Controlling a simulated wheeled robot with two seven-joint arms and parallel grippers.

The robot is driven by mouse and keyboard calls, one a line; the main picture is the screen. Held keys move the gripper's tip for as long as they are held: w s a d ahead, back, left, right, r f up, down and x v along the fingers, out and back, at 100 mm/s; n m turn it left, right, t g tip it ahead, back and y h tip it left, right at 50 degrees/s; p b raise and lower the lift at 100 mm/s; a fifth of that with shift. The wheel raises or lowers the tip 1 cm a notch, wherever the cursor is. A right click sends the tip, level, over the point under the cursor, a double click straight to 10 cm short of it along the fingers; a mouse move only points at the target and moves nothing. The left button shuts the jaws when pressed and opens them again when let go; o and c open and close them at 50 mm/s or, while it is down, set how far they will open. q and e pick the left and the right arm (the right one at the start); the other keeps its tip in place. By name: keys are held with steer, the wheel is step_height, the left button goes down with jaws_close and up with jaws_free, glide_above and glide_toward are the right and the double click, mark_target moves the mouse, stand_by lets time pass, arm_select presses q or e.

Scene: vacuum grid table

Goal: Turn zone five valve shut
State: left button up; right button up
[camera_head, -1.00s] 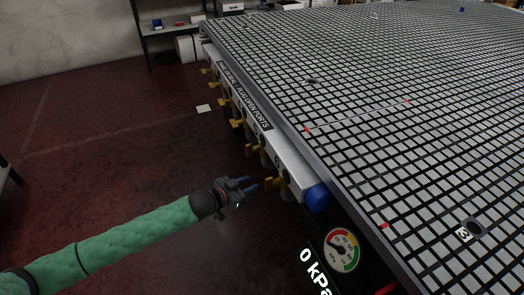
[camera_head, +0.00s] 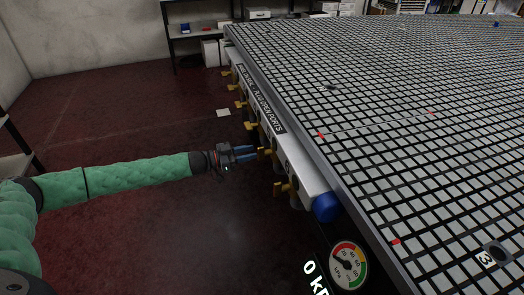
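A row of yellow valve handles runs along the port rail (camera_head: 296,165) on the table's left side. The nearest handle (camera_head: 282,188) sits close to the blue end cap (camera_head: 326,207). The second handle (camera_head: 266,153) is just right of my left gripper (camera_head: 251,153). The farther handles (camera_head: 243,104) line up toward the back. The zone numbers are too small to read, so I cannot tell which valve is zone five. My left gripper's two blue fingers are apart, with nothing visible between them. They point right at the second handle; I cannot tell whether they touch it. My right gripper is out of view.
The gridded table top (camera_head: 420,110) fills the right side. A pressure gauge (camera_head: 348,266) and a "0 kPa" readout are below the near corner. Shelves (camera_head: 195,35) stand at the back. The dark red floor left of the rail is mostly clear.

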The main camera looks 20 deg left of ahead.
mark_target(260, 160)
arm_select(q)
steer(key=shift+x, duration=2.4)
jaws_close()
